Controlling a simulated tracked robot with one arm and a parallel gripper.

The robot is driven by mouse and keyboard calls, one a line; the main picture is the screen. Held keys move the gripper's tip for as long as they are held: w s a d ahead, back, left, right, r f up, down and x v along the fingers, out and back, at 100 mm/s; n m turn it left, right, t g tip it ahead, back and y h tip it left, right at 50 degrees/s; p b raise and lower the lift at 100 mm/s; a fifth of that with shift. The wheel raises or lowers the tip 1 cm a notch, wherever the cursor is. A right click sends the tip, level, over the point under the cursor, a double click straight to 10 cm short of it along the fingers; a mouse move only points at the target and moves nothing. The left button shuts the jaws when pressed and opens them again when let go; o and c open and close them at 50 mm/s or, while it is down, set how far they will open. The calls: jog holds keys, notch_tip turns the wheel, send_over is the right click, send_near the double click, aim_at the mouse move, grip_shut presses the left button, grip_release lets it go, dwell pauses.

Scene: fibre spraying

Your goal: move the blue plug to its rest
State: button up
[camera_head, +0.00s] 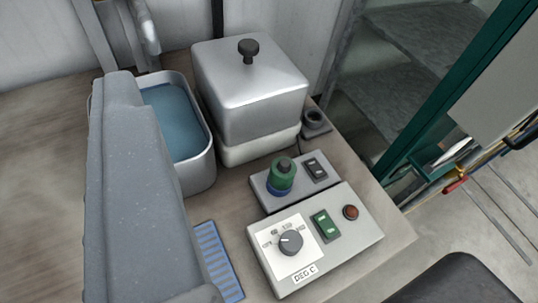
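A stubby green piece (283,172) with a dark top stands upright on the small grey box (262,193), left of its black switch. A blue ring (281,191) shows at its foot; this is the only blue part there that could be the plug, and I cannot tell whether blue and green are one piece. A dark round socket (315,121) sits behind, beside the white box; I cannot tell if it is the rest. My gripper's fingertips are not in view. A large grey shape at the left, probably part of my arm, hides some of the bench.
A steel lidded container (249,88) with a black knob stands behind, beside a basin of blue water (174,119). In front is a control box (316,243) with dial, green switch and red button. A blue striped pad (217,262) lies left of it.

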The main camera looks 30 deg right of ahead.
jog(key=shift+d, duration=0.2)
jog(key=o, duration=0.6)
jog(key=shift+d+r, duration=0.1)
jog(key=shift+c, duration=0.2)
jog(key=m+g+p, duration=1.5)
jog(key=p, duration=1.5)
send_over(285, 162)
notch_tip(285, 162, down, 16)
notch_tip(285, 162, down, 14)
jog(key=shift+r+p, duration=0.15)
jog(key=shift+p, duration=0.35)
